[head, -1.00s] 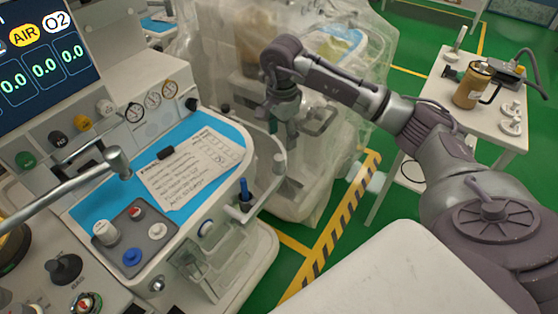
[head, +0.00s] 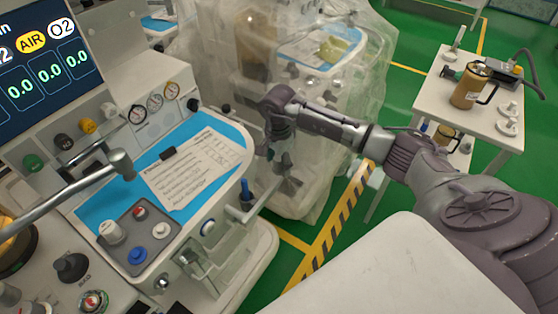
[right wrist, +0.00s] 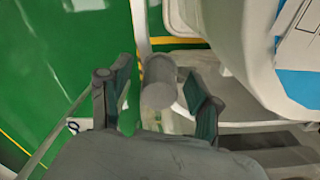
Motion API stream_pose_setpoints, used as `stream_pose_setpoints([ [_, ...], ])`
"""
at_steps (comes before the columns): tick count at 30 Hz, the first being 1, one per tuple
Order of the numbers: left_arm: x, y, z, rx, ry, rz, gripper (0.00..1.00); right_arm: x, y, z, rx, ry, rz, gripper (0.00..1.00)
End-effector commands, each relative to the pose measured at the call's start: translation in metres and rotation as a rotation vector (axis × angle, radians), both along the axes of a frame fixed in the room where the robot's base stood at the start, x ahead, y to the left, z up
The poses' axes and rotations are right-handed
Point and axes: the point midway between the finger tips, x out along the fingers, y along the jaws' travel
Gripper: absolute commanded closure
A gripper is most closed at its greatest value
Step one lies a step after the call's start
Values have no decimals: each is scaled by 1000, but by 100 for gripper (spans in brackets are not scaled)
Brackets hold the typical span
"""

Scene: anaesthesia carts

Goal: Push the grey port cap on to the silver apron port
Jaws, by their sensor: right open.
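My right gripper (head: 284,178) hangs fingers down beside the machine's white apron, close to its right edge. In the right wrist view its two fingers (right wrist: 157,74) are apart. A grey cylinder (right wrist: 160,92), apparently the grey port cap, shows between them, with a gap on each side; I cannot tell its depth. In the head view the arm and gripper hide it. A round pale-ringed fitting (head: 208,227) sits on the apron's front face; I cannot tell whether it is the silver apron port. My left gripper is out of view.
A plastic-covered machine (head: 340,110) stands just behind my right gripper. A white side table (head: 435,98) stands at the right. Green floor with hazard tape lies between.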

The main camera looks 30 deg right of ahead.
Motion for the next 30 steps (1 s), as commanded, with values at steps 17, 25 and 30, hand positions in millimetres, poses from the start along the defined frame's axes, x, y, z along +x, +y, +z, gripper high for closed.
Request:
stream_pose_setpoints([
  [17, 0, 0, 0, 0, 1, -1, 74, 0, 0, 1, 1, 0, 0, 97],
  [25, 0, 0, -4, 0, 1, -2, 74, 1, 0, 10, 1, -1, 1, 97],
  [30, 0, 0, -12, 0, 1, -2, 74, 2, 0, 34, -1, -6, 1, 97],
])
